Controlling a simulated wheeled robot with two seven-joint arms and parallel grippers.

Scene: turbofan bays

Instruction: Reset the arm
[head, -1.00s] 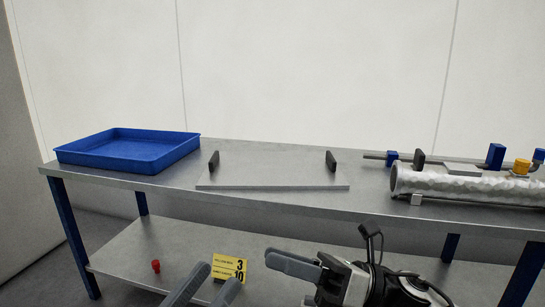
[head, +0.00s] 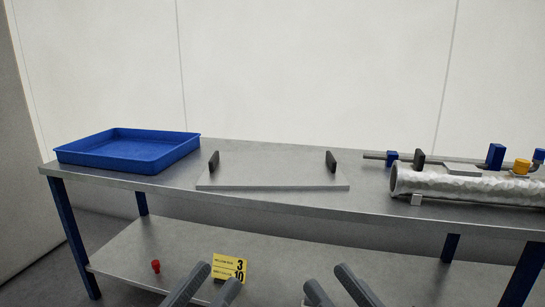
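My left gripper (head: 206,286) shows at the bottom edge, left of centre. Its two grey fingers are apart with nothing between them. My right gripper (head: 331,287) shows at the bottom edge, right of centre. Its two grey fingers are also apart and empty. Both grippers appear in front of the bench's lower shelf, and the rest of both arms is out of the frame. Neither gripper visibly touches anything.
A metal bench (head: 300,204) carries a blue tray (head: 128,165), a flat plate with two dark uprights (head: 272,178) and a silver tube assembly (head: 460,186). The lower shelf (head: 130,250) holds a red piece (head: 156,266) and a yellow numbered sign (head: 229,268).

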